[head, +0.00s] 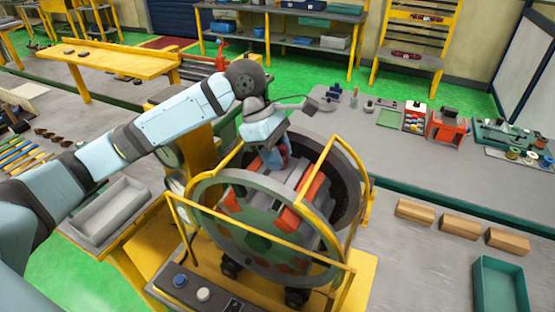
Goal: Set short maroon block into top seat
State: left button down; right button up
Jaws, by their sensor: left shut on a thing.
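The round stator (262,222) stands in a yellow frame at the centre, with grey and orange-red pieces around its ring. My left gripper (275,158) reaches in from the left and points down inside the top of the ring. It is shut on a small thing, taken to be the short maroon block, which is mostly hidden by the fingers. The top seat is also hidden behind the gripper, so I cannot tell whether the block touches it. My right gripper is not in view.
Yellow bars (322,165) of the frame rise close beside my left gripper. A grey tray (112,212) lies at the left. Tan blocks (461,226) and a green bin (484,268) are at the right. The bench behind holds small tools and a red device (446,125).

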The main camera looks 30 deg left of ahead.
pick_arm(q)
jog(key=shift+f, duration=0.1)
jog(key=shift+f, duration=1.3)
jog(key=shift+f, duration=0.25)
jog(key=c, duration=0.7)
grip_release()
jog(key=shift+c, duration=0.2)
jog(key=b+v, duration=0.1)
jog(key=v, duration=1.2)
jog(key=shift+a+r, duration=0.2)
jog(key=shift+r, duration=0.1)
